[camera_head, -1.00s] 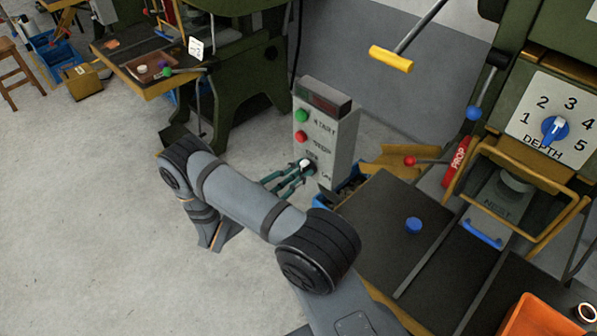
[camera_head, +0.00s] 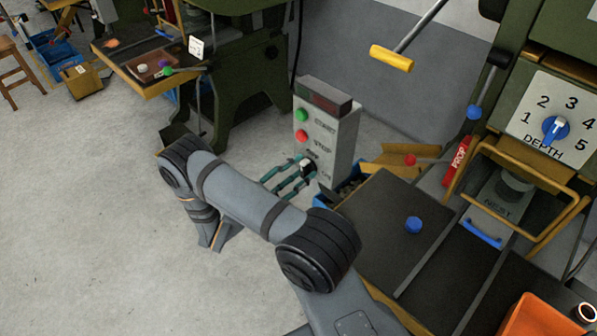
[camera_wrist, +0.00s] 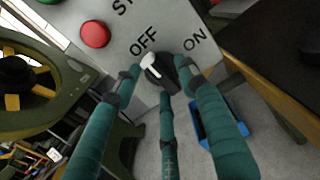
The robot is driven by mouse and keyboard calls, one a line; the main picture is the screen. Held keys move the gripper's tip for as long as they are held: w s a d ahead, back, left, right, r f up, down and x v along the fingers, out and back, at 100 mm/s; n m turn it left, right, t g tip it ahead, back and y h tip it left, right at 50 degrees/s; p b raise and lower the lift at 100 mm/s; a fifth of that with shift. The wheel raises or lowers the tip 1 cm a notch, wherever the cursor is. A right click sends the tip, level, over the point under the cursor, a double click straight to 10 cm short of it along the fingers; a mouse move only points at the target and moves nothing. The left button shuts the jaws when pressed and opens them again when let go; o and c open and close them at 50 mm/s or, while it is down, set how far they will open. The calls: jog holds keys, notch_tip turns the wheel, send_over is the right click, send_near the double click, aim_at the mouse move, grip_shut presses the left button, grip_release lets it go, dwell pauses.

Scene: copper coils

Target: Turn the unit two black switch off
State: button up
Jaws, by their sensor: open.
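A grey control box (camera_head: 340,140) stands on the floor left of the near press, with a green START button (camera_head: 301,115) and a red STOP button (camera_head: 302,135). Low on its face is the black rotary switch (camera_wrist: 160,72), between the OFF label at its upper left and the ON label at its upper right. Its white mark points up-left, toward OFF. My gripper (camera_wrist: 158,82) has teal fingers spread around the switch; it is open, and I cannot tell if a fingertip touches it. In the head view my gripper (camera_head: 290,178) partly hides the switch.
A press table (camera_head: 385,215) with a blue knob (camera_head: 413,225) stands right of the box. A blue bin (camera_head: 325,197) sits close beside the box. The grey floor at left is open. Another green press station stands behind at left.

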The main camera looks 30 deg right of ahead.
jog(key=shift+a, duration=0.1)
jog(key=v, duration=1.1)
jog(key=shift+s+a, duration=0.15)
jog(key=shift+a, duration=0.25)
jog(key=shift+d, duration=0.1)
jog(key=x, duration=1.2)
